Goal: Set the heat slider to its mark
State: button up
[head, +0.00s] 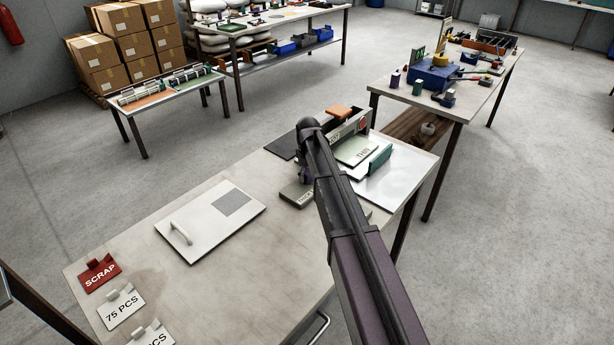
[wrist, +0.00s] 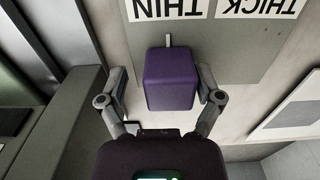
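In the wrist view, a purple block-shaped slider knob (wrist: 170,80) stands in front of a grey panel (wrist: 235,45). A short pale pointer or tick (wrist: 168,40) shows just beyond the knob. The panel carries the labels THIN (wrist: 167,8) and THICK (wrist: 257,6), upside down in this view; the knob is by THIN. My gripper (wrist: 163,74) has one finger on each side of the knob, with a visible gap at the left; contact at the right is unclear. In the head view my arm hides most of the knob and panel.
The machine (head: 350,130), with an orange part (head: 338,113) on top, stands on the workbench (head: 150,235). A white board with a handle (head: 210,220) lies left of it. Red SCRAP (head: 100,273) and white count plates (head: 121,305) lie near the front-left edge.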

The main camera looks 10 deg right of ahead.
jog(key=shift+s+a, duration=0.15)
jog(key=shift+a, duration=0.05)
jog(key=shift+s+a, duration=0.5)
jog(key=shift+a, duration=0.05)
jog(key=s+a, duration=0.1)
jog(key=s+a+r, duration=0.1)
jog(key=s+a, duration=0.1)
jog(key=shift+a+p, duration=0.3)
jog(key=shift+p, duration=0.1)
notch_tip(320, 180, up, 13)
jog(key=p, duration=1.3)
jog(key=s+d+f+m+b, duration=0.1)
jog(key=s+d+m, duration=0.1)
jog(key=s, duration=0.6)
jog(key=s+d+f+m+b, duration=0.2)
jog(key=s+m, duration=0.1)
jog(key=s, duration=0.5)
jog(key=s+d+f+m+b, duration=0.1)
jog(key=s+d+f+m, duration=0.1)
jog(key=s, duration=0.6)
jog(key=shift+s+d+m+b, duration=0.25)
jog(key=shift+d+m+b, duration=0.1)
jog(key=shift+m+b, duration=0.05)
notch_tip(320, 180, up, 5)
jog(key=n+p, duration=0.5)
jog(key=n, duration=0.3)
send_over(296, 190)
jog(key=w, duration=0.1)
jog(key=shift+d, duration=0.35)
